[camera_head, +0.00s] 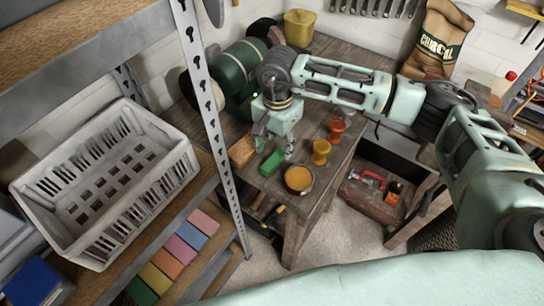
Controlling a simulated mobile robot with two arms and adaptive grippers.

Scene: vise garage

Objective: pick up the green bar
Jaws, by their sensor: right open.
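The green bar (271,164) is a small bright green block lying on the wooden workbench (310,205), near its left edge. My right gripper (275,149) points down just behind and above the bar. Its fingers are spread, with nothing visible between them. I cannot tell whether a finger touches the bar. My left gripper is not in view.
On the bench near the gripper are a brown block (242,151), an orange round dish (299,179), a yellow-orange cup (320,152) and a red-orange cup (336,130). A metal shelf post (213,120) and white crate (60,181) are left.

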